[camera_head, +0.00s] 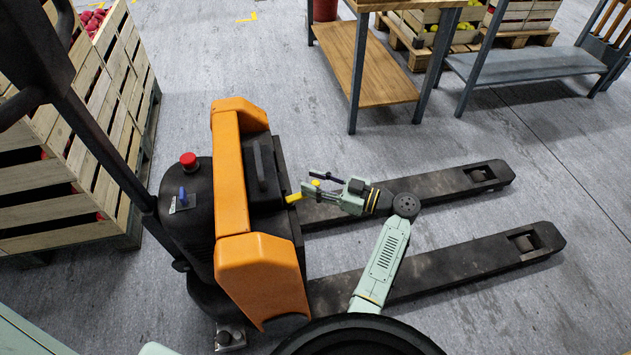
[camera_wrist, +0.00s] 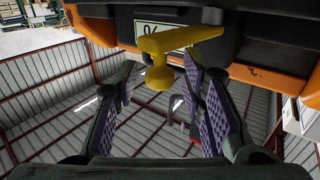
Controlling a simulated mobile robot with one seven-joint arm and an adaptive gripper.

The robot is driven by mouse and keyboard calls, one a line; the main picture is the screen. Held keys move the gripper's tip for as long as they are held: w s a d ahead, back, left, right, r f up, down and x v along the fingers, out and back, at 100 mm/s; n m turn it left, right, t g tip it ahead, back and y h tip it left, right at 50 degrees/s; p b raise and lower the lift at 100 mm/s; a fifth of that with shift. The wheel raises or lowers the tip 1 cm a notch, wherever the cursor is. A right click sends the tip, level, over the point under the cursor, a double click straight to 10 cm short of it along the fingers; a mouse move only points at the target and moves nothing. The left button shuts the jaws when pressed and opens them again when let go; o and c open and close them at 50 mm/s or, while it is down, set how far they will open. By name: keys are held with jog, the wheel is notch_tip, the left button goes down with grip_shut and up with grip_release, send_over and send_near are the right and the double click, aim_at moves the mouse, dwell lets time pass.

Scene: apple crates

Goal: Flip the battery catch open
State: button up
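The yellow battery catch (camera_wrist: 160,55) sits on the dark battery housing, in front of a pale label plate (camera_wrist: 158,29) in the wrist view. It has a crossbar and a stubby knob pointing towards my gripper. In the head view the catch (camera_head: 293,197) shows small at the right side of the dark battery (camera_head: 264,170). My gripper (camera_wrist: 160,72) is open, with one purple-padded finger on each side of the knob. The knob appears to be between the fingertips, and I cannot tell whether either pad touches it. In the head view my gripper (camera_head: 316,188) is right beside the catch.
The orange pallet truck (camera_head: 230,175) has a red button (camera_head: 188,159) and two dark forks (camera_head: 430,277) below my arm. Slatted apple crates (camera_head: 85,150) stand at the left. A wooden-topped workbench (camera_head: 375,70) stands behind. Grey floor is clear at the right.

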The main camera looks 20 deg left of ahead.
jog(key=shift+c, duration=0.3)
grip_shut()
dwell(0.5)
